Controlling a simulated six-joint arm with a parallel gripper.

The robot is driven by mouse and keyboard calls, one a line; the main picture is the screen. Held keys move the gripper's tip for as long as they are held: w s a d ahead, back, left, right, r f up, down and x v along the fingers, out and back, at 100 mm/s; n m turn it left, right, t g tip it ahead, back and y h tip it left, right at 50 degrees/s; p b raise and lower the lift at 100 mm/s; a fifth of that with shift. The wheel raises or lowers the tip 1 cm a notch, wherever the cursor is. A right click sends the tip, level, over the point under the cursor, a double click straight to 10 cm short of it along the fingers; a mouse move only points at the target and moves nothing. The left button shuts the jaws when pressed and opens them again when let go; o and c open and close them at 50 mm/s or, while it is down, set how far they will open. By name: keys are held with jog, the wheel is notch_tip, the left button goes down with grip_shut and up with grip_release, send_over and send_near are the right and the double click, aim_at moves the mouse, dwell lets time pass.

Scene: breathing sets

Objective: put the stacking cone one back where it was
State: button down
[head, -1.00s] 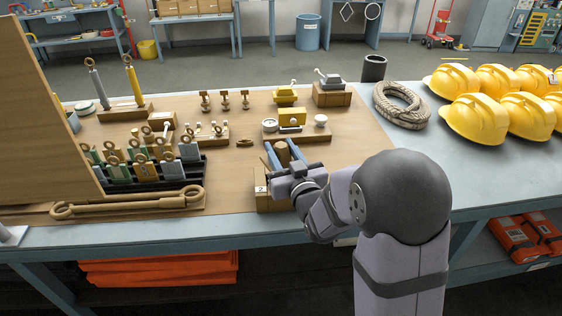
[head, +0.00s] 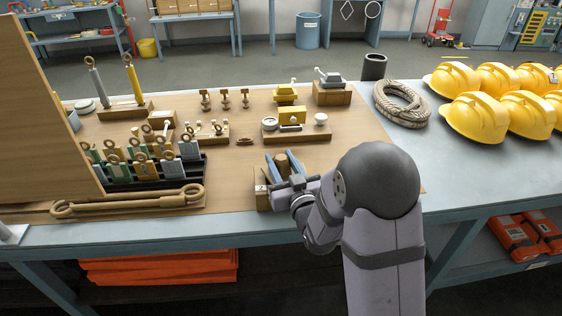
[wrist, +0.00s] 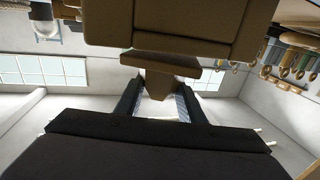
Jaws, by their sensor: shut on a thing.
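The brown stacking cone (head: 282,160) is between the two blue-grey fingers of my gripper (head: 281,166), near the front of the wooden board. My gripper is shut on it. In the wrist view the cone (wrist: 160,84) shows as a tapered brown piece with a wide flange, between the fingers (wrist: 158,105). A wooden block with a white label marked 2 (head: 262,202) is right under and beside the gripper, and my wrist hides much of it. I cannot tell whether the cone touches it. A large brown block (wrist: 185,28) fills the top of the wrist view.
A rack of tagged pieces (head: 150,172) and a long brown bar (head: 125,204) lie to the left. A wooden stand with small gauges (head: 295,132) is behind the gripper. A rope coil (head: 402,105) and yellow helmets (head: 473,118) are on the right. The blue bench between is clear.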

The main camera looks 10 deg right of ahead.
jog(key=shift+f+b, duration=0.35)
jog(key=shift+b, duration=0.1)
jog(key=c, duration=1.2)
grip_release()
